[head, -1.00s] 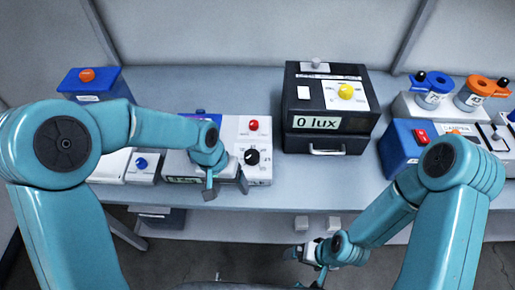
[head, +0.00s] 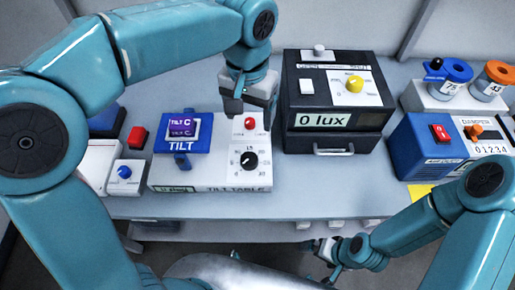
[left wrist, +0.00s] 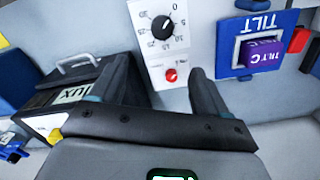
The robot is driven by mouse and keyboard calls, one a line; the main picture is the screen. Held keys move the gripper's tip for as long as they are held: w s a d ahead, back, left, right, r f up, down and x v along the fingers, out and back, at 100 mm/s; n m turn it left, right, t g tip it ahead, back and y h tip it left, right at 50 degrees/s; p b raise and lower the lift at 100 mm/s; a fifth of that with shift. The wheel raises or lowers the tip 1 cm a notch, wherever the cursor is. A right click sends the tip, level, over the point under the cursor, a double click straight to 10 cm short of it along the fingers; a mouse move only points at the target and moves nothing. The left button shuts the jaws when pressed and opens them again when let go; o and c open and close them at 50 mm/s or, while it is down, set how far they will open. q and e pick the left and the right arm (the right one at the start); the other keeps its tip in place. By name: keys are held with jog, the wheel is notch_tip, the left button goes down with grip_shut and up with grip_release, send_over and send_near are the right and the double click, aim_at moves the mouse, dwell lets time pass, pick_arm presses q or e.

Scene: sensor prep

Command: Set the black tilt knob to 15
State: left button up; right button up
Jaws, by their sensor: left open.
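The black tilt knob (head: 250,160) sits on the white panel of the tilt table (head: 225,186), with scale numbers around it. It also shows in the left wrist view (left wrist: 162,27); I cannot tell its exact pointer reading. A red button (head: 250,123) is just behind it. My left gripper (head: 252,106) is open and empty, over the back of the panel near the red button, apart from the knob. In the left wrist view its fingers (left wrist: 160,86) spread on either side of the red button, with the knob beyond them. My right gripper (head: 328,256) is low in front of the bench; its jaws are unclear.
A blue TILT platform (head: 181,135) holding a purple-screened block stands left of the knob. The black lux box (head: 333,85) stands close on the right. A blue-knobbed box (head: 125,174) is farther left. A blue box with a red switch (head: 428,150) is at right.

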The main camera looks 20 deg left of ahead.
aim_at(249, 158)
pick_arm(q)
jog(key=f, duration=1.5)
jog(key=shift+s+a+f, duration=0.15)
jog(key=shift+s+f, duration=0.15)
jog(key=shift+f, duration=0.05)
jog(key=shift+s+a, duration=0.1)
jog(key=shift+s, duration=0.2)
jog(key=shift+w, duration=0.15)
jog(key=c, duration=1)
